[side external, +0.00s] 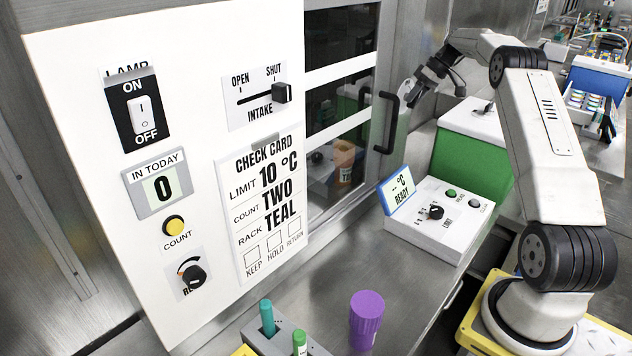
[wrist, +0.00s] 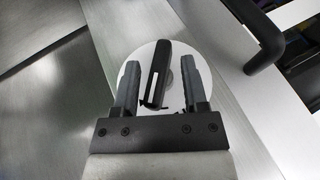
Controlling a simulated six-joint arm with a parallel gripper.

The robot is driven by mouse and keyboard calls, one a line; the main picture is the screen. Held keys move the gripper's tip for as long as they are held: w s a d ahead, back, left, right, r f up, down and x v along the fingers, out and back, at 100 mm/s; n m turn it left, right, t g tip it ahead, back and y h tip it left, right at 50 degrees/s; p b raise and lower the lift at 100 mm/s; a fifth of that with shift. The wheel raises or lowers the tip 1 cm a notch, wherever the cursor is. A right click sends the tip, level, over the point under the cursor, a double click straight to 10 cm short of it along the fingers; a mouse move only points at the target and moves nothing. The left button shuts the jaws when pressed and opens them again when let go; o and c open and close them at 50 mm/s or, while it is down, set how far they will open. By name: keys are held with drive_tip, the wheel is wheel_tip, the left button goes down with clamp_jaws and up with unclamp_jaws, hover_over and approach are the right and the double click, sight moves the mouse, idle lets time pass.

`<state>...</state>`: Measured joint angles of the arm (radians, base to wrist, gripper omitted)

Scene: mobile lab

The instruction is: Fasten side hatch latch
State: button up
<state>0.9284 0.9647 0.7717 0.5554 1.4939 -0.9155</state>
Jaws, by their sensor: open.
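The side hatch latch shows in the wrist view as a black lever (wrist: 158,75) with a white stripe, on a round pale plate (wrist: 127,77). The lever stands nearly upright in that picture, leaning slightly right at its top. My gripper (wrist: 166,75) is open, with one finger on each side of the lever and visible gaps to both. In the side external view my gripper (side external: 424,82) is at the metal wall right of the glass-fronted cabinet; the pale plate (side external: 406,92) shows partly behind it, and the lever is hard to make out.
A black door handle (side external: 388,122) juts out close left of my gripper; it also shows in the wrist view (wrist: 262,38). Below are a green box with a white lid (side external: 470,150) and a white control box (side external: 438,215). A purple cup (side external: 366,318) stands on the bench.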

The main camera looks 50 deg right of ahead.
drive_tip(key=shift+a+r+n+h, duration=0.15)
drive_tip(key=shift+n+h, duration=0.1)
drive_tip(key=shift+h, duration=0.75)
drive_tip(key=shift+a+f+n+h, duration=0.1)
drive_tip(key=shift+n+h, duration=0.15)
drive_tip(key=shift+h, duration=0.75)
drive_tip(key=shift+s+r, duration=0.1)
drive_tip(key=shift+r, duration=0.15)
drive_tip(key=v, duration=0.7)
drive_tip(key=w+a, duration=0.3)
drive_tip(key=a, duration=0.6)
drive_tip(key=s+a+f+g, duration=0.1)
drive_tip(key=a+f, duration=0.3)
drive_tip(key=a, duration=0.6)
drive_tip(key=s+a+f, duration=0.2)
drive_tip(key=a+f, duration=0.3)
drive_tip(key=a, duration=0.6)
drive_tip(key=shift+g, duration=0.4)
drive_tip(key=shift+a, duration=0.1)
